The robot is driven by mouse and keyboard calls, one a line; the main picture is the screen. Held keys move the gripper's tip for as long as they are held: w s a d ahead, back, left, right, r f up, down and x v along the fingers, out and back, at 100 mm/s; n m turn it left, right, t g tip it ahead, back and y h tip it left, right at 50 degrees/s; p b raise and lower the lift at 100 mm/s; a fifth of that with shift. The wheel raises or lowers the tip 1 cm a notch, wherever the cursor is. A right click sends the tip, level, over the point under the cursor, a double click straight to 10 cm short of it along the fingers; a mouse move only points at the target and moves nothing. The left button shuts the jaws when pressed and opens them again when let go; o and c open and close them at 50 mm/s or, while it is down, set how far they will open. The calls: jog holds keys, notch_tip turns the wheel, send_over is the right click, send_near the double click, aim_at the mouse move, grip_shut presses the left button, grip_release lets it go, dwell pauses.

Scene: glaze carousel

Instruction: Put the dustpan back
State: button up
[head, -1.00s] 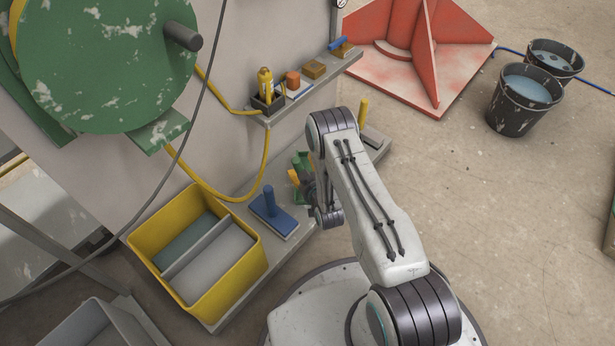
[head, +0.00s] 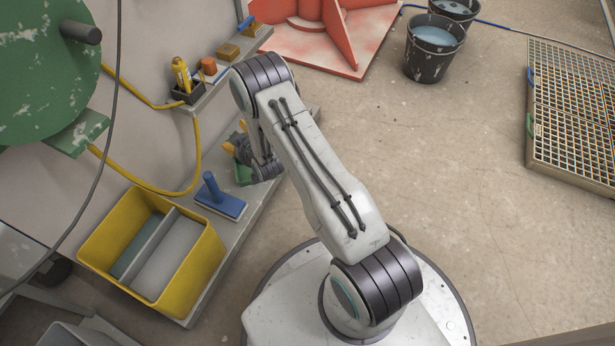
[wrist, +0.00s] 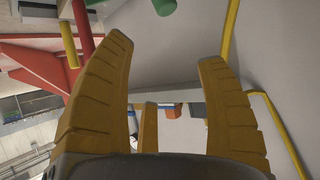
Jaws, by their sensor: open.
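A green piece (head: 243,174) shows low beside my gripper (head: 229,150) in the head view. It may be the dustpan, but my arm hides most of it and I cannot make out its shape. In the wrist view a green rounded end (wrist: 163,6) shows at the top edge, beyond the fingertips. My gripper (wrist: 165,52) has its yellow fingers spread wide with nothing between the tips. In the head view the gripper is low over the grey lower ledge, partly hidden by my wrist. I cannot tell whether it touches the green piece.
A blue-handled float (head: 220,198) and a yellow divided bin (head: 196,265) are on the lower ledge. A yellow hose (head: 160,191) hangs by the wall. Open floor lies right, before a grating (head: 570,110).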

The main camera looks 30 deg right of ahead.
jog(key=s+d+r+g, duration=0.1)
jog(key=s+r+g, duration=0.1)
jog(key=s+r, duration=0.6)
jog(key=s+r+g, duration=0.3)
jog(key=s+r, duration=0.1)
jog(key=r, duration=0.7)
jog(key=s+r+g, duration=0.2)
jog(key=s+r, duration=0.2)
jog(key=s, duration=0.9)
jog(key=s+d+r+g, duration=0.1)
jog(key=s+r, duration=0.3)
jog(key=s, duration=0.9)
jog(key=shift+s+r+m+g, duration=0.2)
jog(key=shift+m+g, duration=0.1)
jog(key=shift+g, duration=0.6)
jog(key=shift+d, duration=0.1)
notch_tip(320, 180, up, 43)
jog(key=t+p, duration=0.1)
jog(key=p, duration=4)
jog(key=shift+r+p, duration=0.2)
jog(key=shift+p, duration=0.15)
